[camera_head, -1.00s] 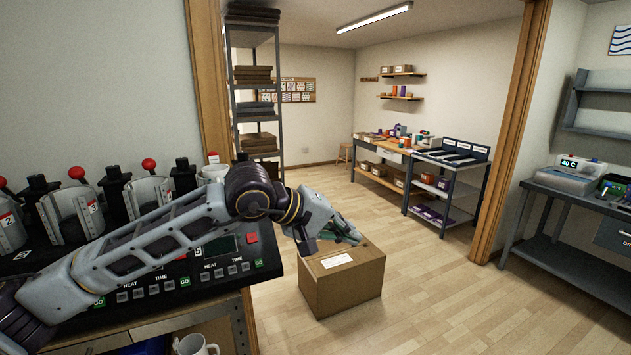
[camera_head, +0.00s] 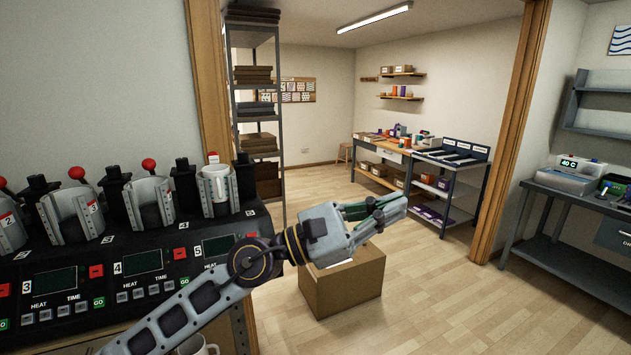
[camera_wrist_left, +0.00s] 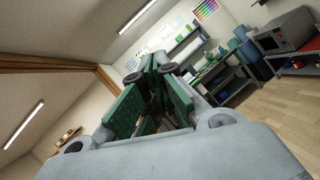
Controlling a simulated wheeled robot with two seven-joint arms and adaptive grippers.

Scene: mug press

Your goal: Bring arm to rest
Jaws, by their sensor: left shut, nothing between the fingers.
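My left arm comes in from the lower left in the head view. Its left gripper (camera_head: 384,210) hangs in the air over the floor, in front of and above a cardboard box. The gripper is shut and empty, pointing right; its green finger pads also show together in the left wrist view (camera_wrist_left: 152,95). It touches nothing that I can see. My right gripper is not in view.
A row of mug presses (camera_head: 150,205) with control panels stands on the bench at left; a white mug (camera_head: 215,184) sits in the rightmost press. The cardboard box (camera_head: 343,290) stands on the floor below the gripper. Open floor (camera_head: 450,290) lies to the right.

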